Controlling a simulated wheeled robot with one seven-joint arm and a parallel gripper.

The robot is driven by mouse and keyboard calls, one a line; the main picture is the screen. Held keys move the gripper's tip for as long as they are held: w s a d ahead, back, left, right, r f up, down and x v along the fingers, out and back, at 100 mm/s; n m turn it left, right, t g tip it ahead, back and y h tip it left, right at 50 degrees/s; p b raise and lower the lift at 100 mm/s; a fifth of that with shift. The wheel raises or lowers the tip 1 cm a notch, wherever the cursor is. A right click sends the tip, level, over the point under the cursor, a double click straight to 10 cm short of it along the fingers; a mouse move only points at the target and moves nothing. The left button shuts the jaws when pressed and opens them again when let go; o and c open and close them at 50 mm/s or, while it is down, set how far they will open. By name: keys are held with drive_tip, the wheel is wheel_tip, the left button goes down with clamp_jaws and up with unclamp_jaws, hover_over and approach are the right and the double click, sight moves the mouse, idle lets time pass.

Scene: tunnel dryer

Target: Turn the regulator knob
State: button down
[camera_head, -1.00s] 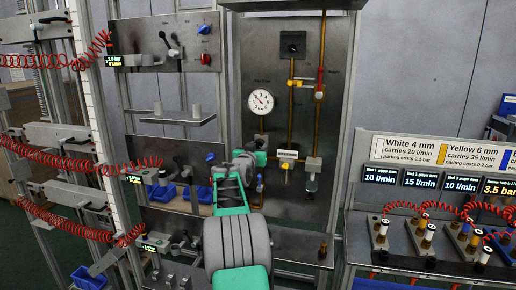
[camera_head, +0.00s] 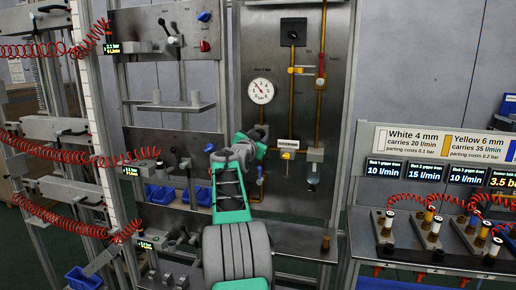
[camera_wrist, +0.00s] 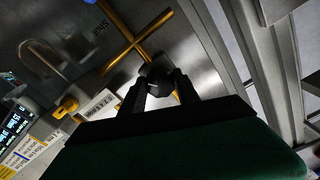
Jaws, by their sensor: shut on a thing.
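My gripper (camera_head: 262,133) is at the grey back panel (camera_head: 335,60), just below the round white pressure gauge (camera_head: 261,91). In the wrist view, the two dark fingers of my gripper (camera_wrist: 159,88) are shut on a small black regulator knob (camera_wrist: 155,77). The knob sits by the brass pipes (camera_wrist: 132,42). In the head view, my gripper and arm hide most or all of the knob. The gauge face is in clear view, but its small figures are hard to read.
A yellow valve handle (camera_head: 295,70) and a red one (camera_head: 320,82) sit on pipes right of the gauge. A shelf (camera_head: 303,236) juts out below the panel. Red coiled hoses (camera_head: 55,150) hang at left. A bench with fittings and displays (camera_head: 440,245) stands at right.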

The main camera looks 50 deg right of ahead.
drive_tip(key=m+b, duration=0.6)
drive_tip(key=m, duration=0.5)
drive_tip(key=shift+m+b, duration=0.35)
drive_tip(key=shift+m, duration=0.05)
idle(0.3)
drive_tip(key=c, duration=0.9)
unclamp_jaws()
drive_tip(key=shift+r, duration=0.1)
drive_tip(key=shift+a, duration=0.1)
drive_tip(key=b+v, duration=0.4)
drive_tip(key=v, duration=0.3)
drive_tip(key=shift+a, duration=0.3)
drive_tip(key=shift+s, duration=0.15)
